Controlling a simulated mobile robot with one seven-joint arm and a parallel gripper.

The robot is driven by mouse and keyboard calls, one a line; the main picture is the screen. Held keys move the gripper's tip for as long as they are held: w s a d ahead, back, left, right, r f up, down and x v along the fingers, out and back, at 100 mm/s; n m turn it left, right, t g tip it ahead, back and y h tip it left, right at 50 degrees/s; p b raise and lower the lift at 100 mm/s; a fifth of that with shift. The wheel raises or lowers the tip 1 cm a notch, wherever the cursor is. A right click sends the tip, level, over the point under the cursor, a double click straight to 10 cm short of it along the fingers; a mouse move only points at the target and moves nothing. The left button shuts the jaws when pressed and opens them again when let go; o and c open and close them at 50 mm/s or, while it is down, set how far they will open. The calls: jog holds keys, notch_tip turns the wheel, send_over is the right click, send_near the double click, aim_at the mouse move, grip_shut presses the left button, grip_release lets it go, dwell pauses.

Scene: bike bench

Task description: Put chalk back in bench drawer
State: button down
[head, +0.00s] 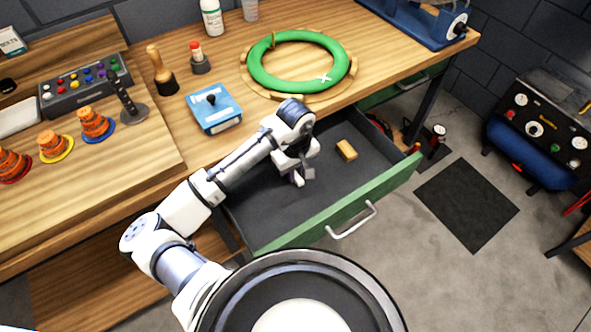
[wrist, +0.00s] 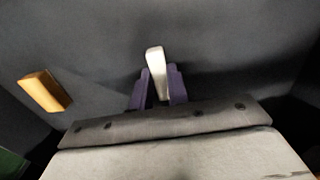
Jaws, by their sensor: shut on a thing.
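The bench drawer (head: 250,205) is pulled open, with a green front and a dark grey floor. My gripper (head: 299,180) is inside the drawer opening, low over the floor. In the wrist view my gripper (wrist: 158,88) is shut on a white stick, the chalk (wrist: 155,60), between its purple fingers. I cannot tell whether the chalk touches the drawer floor.
A small tan block (head: 346,149) lies in the drawer, right of my gripper; it also shows in the wrist view (wrist: 45,91). On the bench are a blue box (head: 214,108) and a green ring (head: 262,75). The drawer floor around the gripper is clear.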

aim_at(296, 175)
jog(key=shift+f, duration=0.15)
jog(key=c, duration=1.4)
grip_release()
jog(key=shift+o, duration=0.2)
notch_tip(296, 175, up, 12)
jog(key=shift+r, duration=0.2)
